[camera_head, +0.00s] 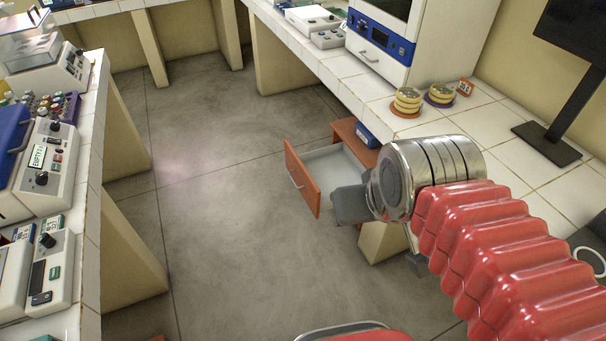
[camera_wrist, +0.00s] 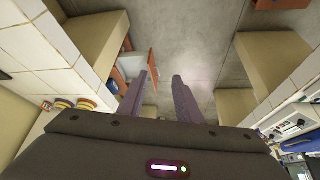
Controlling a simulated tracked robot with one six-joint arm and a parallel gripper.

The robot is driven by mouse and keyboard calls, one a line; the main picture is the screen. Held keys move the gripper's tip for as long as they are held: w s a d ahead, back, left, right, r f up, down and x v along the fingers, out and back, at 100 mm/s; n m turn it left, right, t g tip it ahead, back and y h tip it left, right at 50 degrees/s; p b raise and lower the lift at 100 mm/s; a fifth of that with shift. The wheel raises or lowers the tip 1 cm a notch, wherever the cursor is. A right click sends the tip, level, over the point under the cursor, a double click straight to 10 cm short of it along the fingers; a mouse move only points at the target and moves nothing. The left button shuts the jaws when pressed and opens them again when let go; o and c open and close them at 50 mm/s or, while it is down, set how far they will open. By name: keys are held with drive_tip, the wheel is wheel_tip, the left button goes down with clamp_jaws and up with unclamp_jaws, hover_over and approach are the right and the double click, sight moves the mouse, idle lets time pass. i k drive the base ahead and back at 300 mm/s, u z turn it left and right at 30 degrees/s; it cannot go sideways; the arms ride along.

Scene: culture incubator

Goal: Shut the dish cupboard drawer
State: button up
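The dish cupboard drawer (camera_head: 302,180) has an orange-brown front with a metal handle and a pale inside. It is pulled out from the reddish-brown cupboard (camera_head: 345,129) under the right-hand bench. It also shows in the wrist view (camera_wrist: 153,70), beside and partly behind the left finger. In the head view a grey part of my gripper (camera_head: 351,205) is close to the drawer's near side; my wrist hides the rest. I cannot tell whether it touches the drawer.
The tiled right bench (camera_head: 500,165) overhangs the cupboard. It carries two stacks of yellowish dishes (camera_head: 407,101) (camera_head: 440,93), a white incubator with a blue panel (camera_head: 380,37) and a monitor stand (camera_head: 548,145). A blue box (camera_head: 367,135) is by the cupboard. The floor left of the drawer is clear.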

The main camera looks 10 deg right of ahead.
sight(316, 173)
drive_tip(key=u, duration=0.2)
drive_tip(key=i, duration=1.9)
drive_tip(key=u, duration=1.55)
